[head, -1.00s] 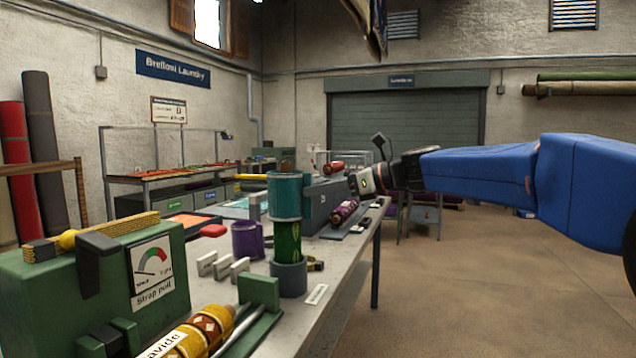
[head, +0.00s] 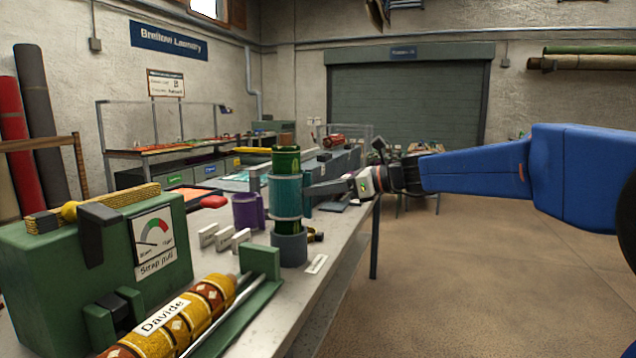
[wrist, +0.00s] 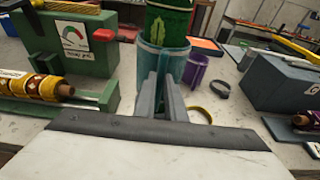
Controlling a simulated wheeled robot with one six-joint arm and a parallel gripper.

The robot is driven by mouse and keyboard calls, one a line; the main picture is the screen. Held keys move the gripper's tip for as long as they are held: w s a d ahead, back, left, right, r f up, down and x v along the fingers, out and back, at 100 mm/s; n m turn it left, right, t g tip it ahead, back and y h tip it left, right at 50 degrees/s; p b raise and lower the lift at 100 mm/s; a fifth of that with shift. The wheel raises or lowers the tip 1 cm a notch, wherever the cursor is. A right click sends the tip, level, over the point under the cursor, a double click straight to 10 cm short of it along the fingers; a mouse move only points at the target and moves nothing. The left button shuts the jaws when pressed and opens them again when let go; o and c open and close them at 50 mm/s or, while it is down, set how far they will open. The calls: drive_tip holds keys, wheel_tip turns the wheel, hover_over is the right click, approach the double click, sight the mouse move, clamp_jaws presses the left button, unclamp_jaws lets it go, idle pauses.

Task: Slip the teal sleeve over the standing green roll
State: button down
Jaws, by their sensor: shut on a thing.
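The green roll (head: 286,161) stands upright in a grey round holder (head: 289,250) on the bench. The teal sleeve (head: 285,196) is around the roll at mid-height. Green roll shows above the sleeve, and a little shows between its lower rim and the holder. The holder is hidden there.
A purple open sleeve (head: 246,212) stands just left of the roll. Small white cards (head: 224,238) are in front of it. A green strap-pull box (head: 70,280) and a patterned roll (head: 170,318) fill the near left. A grey box (wrist: 285,82) is at the wrist view's right.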

drive_tip(key=shift+f, duration=1.75)
drive_tip(key=c, duration=1.7)
unclamp_jaws()
drive_tip(key=shift+c, duration=0.2)
